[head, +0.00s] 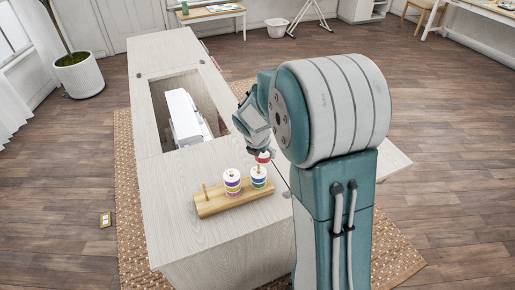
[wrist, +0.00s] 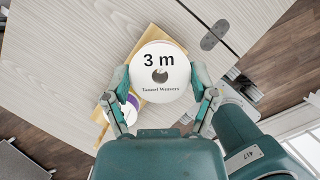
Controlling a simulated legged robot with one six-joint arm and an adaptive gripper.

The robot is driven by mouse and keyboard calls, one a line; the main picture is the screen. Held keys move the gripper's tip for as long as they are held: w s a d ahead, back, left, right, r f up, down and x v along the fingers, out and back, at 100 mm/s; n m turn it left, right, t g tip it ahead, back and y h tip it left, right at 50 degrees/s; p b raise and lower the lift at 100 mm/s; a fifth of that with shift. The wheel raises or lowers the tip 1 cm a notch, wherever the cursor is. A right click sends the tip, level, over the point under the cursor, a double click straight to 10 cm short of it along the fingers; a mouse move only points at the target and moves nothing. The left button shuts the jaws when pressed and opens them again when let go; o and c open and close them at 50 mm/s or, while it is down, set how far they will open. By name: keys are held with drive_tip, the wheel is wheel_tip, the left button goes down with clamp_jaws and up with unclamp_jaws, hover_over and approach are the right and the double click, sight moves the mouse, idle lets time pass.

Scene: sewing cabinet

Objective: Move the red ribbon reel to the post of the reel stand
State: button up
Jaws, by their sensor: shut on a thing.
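The red ribbon reel (head: 263,157) is held in my gripper (head: 262,152), just above the right-hand stack of reels on the wooden reel stand (head: 218,207). In the wrist view its white top face (wrist: 160,88), printed "3 m", sits between the two fingers (wrist: 162,100), which press on its sides. Its centre hole shows dark. The tip of the right-hand post (head: 258,169) appears between the held reel and the stack. The left post (head: 205,191) is bare. Whether the reel surrounds the post tip cannot be told.
The middle stack (head: 232,182) carries purple and yellow reels; the right stack (head: 259,180) has green and blue ones. The stand is on a pale cabinet top (head: 185,225). Behind is an opening with a white sewing machine (head: 186,115). The top left of the stand is clear.

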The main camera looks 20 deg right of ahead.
drive_tip(key=shift+d, duration=0.1)
drive_tip(key=shift+a, duration=1.25)
drive_tip(key=shift+d, duration=1.35)
drive_tip(key=shift+a, duration=0.85)
drive_tip(key=shift+a, duration=0.35)
drive_tip(key=shift+d, duration=0.1)
drive_tip(key=shift+d, duration=0.25)
drive_tip(key=shift+a, duration=0.25)
